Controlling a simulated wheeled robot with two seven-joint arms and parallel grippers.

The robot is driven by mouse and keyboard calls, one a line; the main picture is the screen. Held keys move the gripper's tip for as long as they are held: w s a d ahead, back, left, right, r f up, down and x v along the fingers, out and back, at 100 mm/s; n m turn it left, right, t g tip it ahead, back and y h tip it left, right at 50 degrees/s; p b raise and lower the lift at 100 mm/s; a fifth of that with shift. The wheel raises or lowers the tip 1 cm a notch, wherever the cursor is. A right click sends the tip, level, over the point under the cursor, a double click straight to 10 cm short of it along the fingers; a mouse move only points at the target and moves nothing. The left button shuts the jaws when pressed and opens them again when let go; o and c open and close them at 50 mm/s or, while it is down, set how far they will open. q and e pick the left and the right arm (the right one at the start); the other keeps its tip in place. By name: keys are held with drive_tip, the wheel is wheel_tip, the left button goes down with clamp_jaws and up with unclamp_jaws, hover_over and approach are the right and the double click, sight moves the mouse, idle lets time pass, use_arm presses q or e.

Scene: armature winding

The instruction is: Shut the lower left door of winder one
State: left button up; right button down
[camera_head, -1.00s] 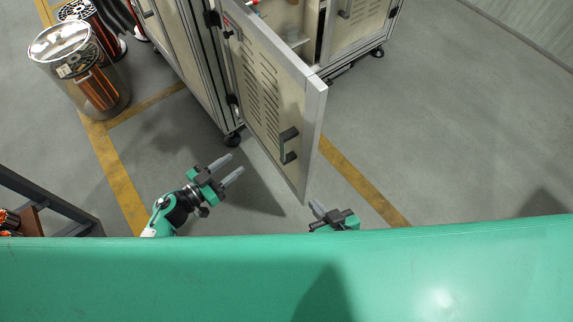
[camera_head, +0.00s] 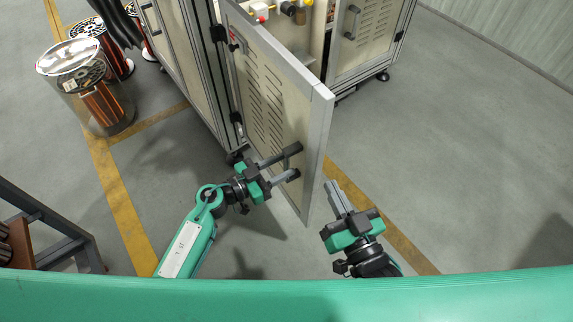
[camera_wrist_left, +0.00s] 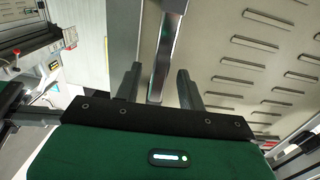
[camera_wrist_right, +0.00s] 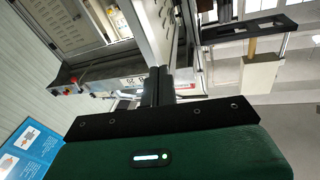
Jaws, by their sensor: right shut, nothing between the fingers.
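The cream, grey-framed door (camera_head: 270,108) of the winder cabinet stands open and juts toward me. Its dark handle (camera_head: 298,161) sits near the free edge. My left gripper (camera_head: 287,162) is open, with its fingertips at the handle. In the left wrist view a bar-like handle (camera_wrist_left: 168,50) lies between the two spread fingers, with gaps on both sides; the slotted panel is behind. My right gripper (camera_head: 331,184) is shut and empty, just right of the door's free edge; whether it touches the door I cannot tell. Its closed fingers show in the right wrist view (camera_wrist_right: 160,72).
The cabinet interior (camera_head: 285,20) holds small coloured fittings. Another closed door (camera_head: 360,35) is to its right. A clear drum (camera_head: 88,85) with a copper spool stands at the left, and a dark frame (camera_head: 45,235) at lower left. The floor at right is clear.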

use_arm(q)
drive_tip(key=shift+x, duration=1.1)
use_arm(e)
drive_tip(key=shift+w+d+r+t, duration=0.15)
drive_tip(key=shift+r+t, duration=0.2)
drive_tip(key=shift+r, duration=0.25)
drive_tip(key=shift+w+d+r+t, duration=0.15)
drive_tip(key=shift+r+t, duration=0.2)
drive_tip(key=shift+r, duration=0.2)
use_arm(q)
clamp_jaws()
